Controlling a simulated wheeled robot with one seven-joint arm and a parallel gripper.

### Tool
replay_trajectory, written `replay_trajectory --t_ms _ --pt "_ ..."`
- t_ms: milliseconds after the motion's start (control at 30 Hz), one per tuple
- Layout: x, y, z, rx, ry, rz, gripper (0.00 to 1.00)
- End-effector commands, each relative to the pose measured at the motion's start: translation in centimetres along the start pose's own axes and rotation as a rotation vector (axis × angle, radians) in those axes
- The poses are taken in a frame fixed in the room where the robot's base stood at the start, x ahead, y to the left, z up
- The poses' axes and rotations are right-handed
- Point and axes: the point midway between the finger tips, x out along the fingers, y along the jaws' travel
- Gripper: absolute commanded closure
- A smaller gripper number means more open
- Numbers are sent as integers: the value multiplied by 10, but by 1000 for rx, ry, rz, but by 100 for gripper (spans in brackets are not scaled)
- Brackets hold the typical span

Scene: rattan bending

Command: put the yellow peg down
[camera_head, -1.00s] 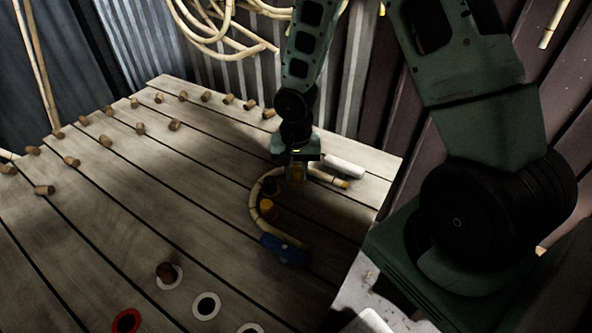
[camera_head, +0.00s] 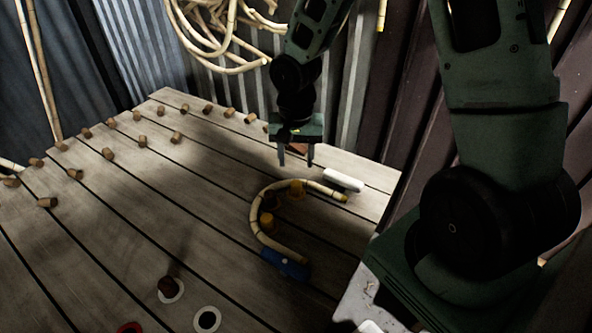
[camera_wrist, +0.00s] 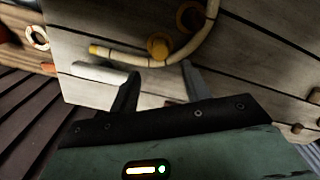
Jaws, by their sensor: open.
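The yellow peg (camera_head: 296,187) stands on the plank table inside the bend of the rattan cane (camera_head: 265,233), close against the cane. It also shows in the wrist view (camera_wrist: 158,46), just beyond my fingertips. The gap between the fingers (camera_wrist: 160,72) is also empty in the wrist view.
A blue block (camera_head: 286,263) sits at the cane's near end and a white block (camera_head: 344,180) near its far end. Several brown pegs (camera_head: 142,141) stand in rows at the left and back. Ringed holes (camera_head: 207,319) are at the front. The left-middle planks are clear.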

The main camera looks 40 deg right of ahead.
Motion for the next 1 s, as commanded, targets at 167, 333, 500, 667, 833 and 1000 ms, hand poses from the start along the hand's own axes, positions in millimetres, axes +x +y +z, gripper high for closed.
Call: replay_trajectory --t_ms 167,333,500,667,833,1000 --pt "-22 0 0 2 1 -1 53" --pt "-39 -12 20 -103 5 -1 53" --pt "-75 -41 102 -493 11 -7 53" --pt "-104 -43 190 -913 11 -24 53" --pt "-118 -29 249 -1219 4 -45 53" --pt "-122 -22 268 -1327 1 -55 53"
